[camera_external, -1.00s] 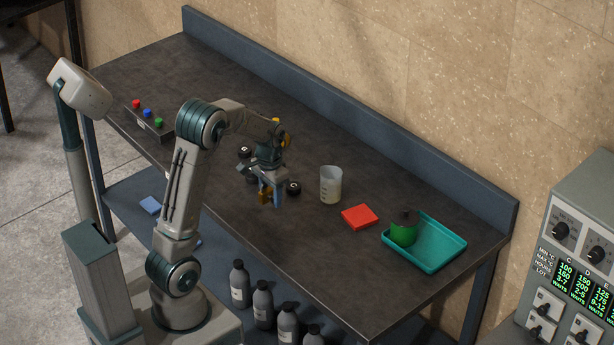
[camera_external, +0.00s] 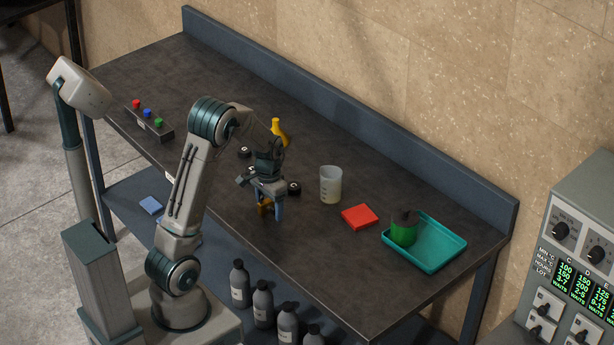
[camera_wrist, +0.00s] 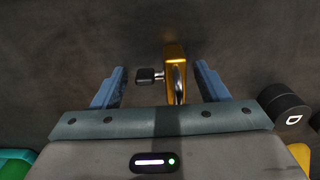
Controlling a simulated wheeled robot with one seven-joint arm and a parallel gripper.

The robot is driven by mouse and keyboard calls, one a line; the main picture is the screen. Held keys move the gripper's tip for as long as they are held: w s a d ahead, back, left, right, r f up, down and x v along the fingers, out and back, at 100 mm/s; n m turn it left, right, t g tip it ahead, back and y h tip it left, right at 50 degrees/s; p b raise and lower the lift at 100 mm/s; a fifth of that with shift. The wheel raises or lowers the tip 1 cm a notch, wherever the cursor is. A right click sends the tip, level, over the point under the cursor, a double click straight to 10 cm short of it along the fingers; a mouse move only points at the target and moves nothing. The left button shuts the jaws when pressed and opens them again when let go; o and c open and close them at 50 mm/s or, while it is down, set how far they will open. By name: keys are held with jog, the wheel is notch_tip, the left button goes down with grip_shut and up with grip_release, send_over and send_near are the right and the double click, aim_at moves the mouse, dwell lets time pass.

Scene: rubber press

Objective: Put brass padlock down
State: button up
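The brass padlock (camera_wrist: 174,58) is between the two blue fingers of my gripper (camera_wrist: 160,84) in the wrist view, with a gap on each side and nearer the right finger. A dark-headed piece, perhaps a key, sticks out of its left side. My gripper is open. In the external view my gripper (camera_external: 269,211) points down close over the front middle of the dark workbench (camera_external: 300,260), with the padlock (camera_external: 264,207) low between the fingers. It appears to be on or very near the bench top; exact contact is hard to tell.
A small black round item (camera_external: 294,188) is close to the gripper's right. Further right are a beaker (camera_external: 331,186), a red square (camera_external: 360,216) and a teal tray (camera_external: 450,252) holding a green container (camera_external: 403,234). A button box (camera_external: 150,124) is at left.

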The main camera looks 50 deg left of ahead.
aim_at(269, 208)
notch_tip(269, 208, up, 12)
jog(key=s+d+r+t, duration=0.3)
jog(key=s+d, duration=1)
jog(key=s, duration=0.5)
jog(key=shift+d, duration=0.25)
